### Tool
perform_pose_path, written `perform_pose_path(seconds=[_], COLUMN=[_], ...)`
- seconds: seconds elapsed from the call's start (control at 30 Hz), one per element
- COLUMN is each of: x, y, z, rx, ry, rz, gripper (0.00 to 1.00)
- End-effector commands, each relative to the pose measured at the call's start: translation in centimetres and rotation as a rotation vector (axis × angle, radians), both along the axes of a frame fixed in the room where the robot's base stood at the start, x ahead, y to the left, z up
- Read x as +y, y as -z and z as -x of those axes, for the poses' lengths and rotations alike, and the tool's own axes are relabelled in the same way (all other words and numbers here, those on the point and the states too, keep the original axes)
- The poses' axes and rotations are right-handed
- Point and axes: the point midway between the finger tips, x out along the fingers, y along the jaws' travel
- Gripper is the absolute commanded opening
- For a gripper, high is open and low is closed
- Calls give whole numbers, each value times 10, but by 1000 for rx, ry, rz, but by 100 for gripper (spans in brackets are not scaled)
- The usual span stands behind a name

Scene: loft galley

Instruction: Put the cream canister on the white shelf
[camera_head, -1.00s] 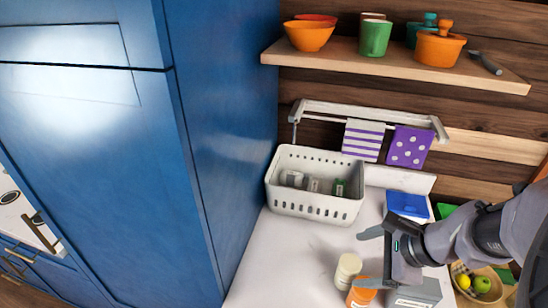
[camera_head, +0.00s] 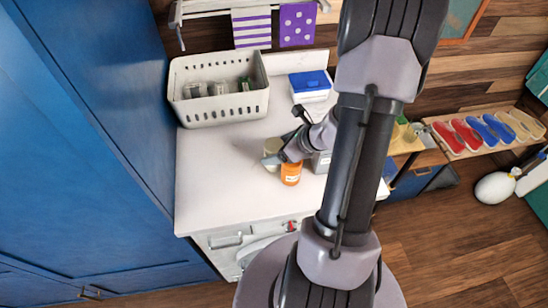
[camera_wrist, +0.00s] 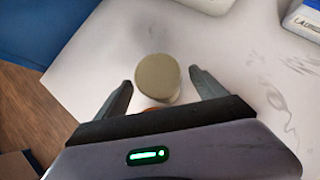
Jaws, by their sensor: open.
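The cream canister (camera_wrist: 158,75) shows from above as a round pale lid in the wrist view, on the white counter. It stands just ahead of and between the open fingertips of my gripper (camera_wrist: 161,80), with a visible gap on each side. In the head view the cream canister (camera_head: 272,147) is partly hidden by my gripper (camera_head: 271,160). A white wall shelf (camera_head: 196,9) with a towel bar is at the top of the head view, cut off by the frame. Its top surface cannot be seen.
An orange jar (camera_head: 291,174) stands right beside the canister. A white perforated basket (camera_head: 222,108) with small jars is behind, near the blue cabinet (camera_head: 95,120). A blue-lidded box (camera_head: 310,84) stands at the back. The counter's front left (camera_head: 215,195) is clear.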

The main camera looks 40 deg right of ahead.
Motion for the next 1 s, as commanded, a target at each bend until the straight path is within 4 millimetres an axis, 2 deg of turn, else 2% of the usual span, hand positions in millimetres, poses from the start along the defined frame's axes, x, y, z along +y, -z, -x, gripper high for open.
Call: perform_pose_path(seconds=[0.03,0.1,0.33,0.7,0.77,1.0], x=[2,2,2,2,2,2], y=[10,14,14,14,14,9], z=[-6,-11,-13,-12,-12,-12], rx=[0,-1,-1,-1,-1,-3], ry=[-2,-1,1,0,1,0], rz=[-1,0,2,1,2,2], gripper=[81,81,81,8,0,0])
